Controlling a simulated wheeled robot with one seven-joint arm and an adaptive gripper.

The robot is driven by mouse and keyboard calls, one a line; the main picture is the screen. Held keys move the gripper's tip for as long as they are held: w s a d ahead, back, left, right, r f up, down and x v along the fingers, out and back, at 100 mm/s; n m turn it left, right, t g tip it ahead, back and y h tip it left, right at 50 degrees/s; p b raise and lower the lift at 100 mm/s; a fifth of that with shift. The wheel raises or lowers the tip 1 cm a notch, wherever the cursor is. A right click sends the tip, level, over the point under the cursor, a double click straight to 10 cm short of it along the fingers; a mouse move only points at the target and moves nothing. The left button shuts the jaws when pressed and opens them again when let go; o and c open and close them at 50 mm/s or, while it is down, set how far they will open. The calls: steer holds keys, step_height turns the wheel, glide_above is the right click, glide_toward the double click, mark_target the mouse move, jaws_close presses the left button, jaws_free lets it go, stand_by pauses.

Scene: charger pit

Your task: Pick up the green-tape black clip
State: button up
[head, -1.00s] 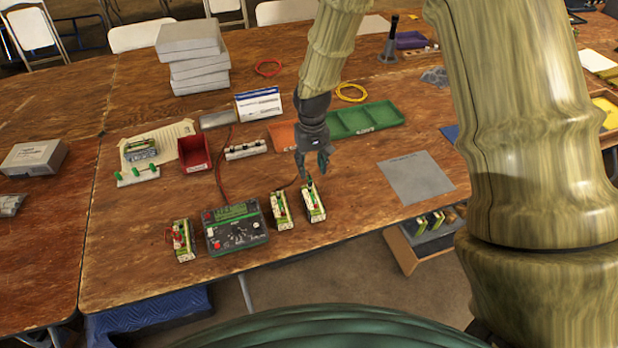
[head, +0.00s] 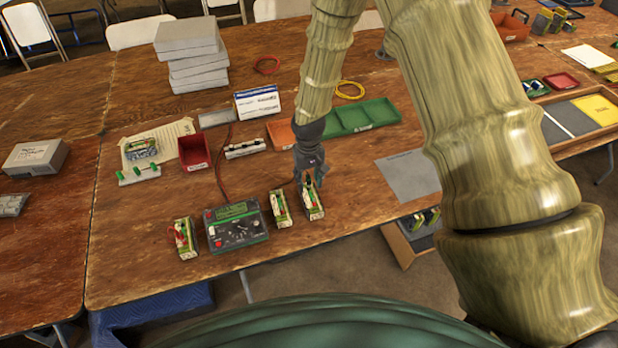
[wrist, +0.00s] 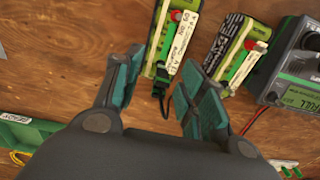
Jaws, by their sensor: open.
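My gripper (head: 310,184) is open over the rightmost battery pack on the wooden table. In the wrist view its teal-padded fingers (wrist: 163,84) are spread apart, with the near end of that pack (wrist: 175,45) between and beyond them. A small dark piece, which looks like the black clip (wrist: 161,80), sits at the pack's near end between the fingers, with a black lead curling below it. Its green tape is hard to make out. In the head view the fingers partly cover this spot, and I see no contact with the clip.
A second similar pack (head: 280,208) stands just left, then the grey-green meter (head: 237,226) and another pack with red leads (head: 185,237). A green tray (head: 362,117) and an orange tray (head: 280,133) lie behind. A grey mat (head: 408,174) lies to the right.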

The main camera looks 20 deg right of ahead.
steer(key=shift+f, duration=0.3)
steer(key=shift+c, duration=0.2)
steer(key=c, duration=0.8)
steer(key=shift+c, duration=0.2)
steer(key=shift+r, duration=0.1)
steer(key=shift+w+r+b, duration=0.1)
steer(key=shift+r+b, duration=0.4)
steer(key=shift+r, duration=0.1)
steer(key=shift+r+b, duration=0.45)
steer(key=shift+r, duration=0.45)
steer(key=s+a+r+b, duration=0.2)
steer(key=s+a+b, duration=0.2)
steer(key=s, duration=1)
steer(key=a, duration=0.3)
steer(key=shift+s+a+b, duration=0.15)
steer(key=shift+a+b, duration=0.15)
steer(key=shift+b, duration=0.05)
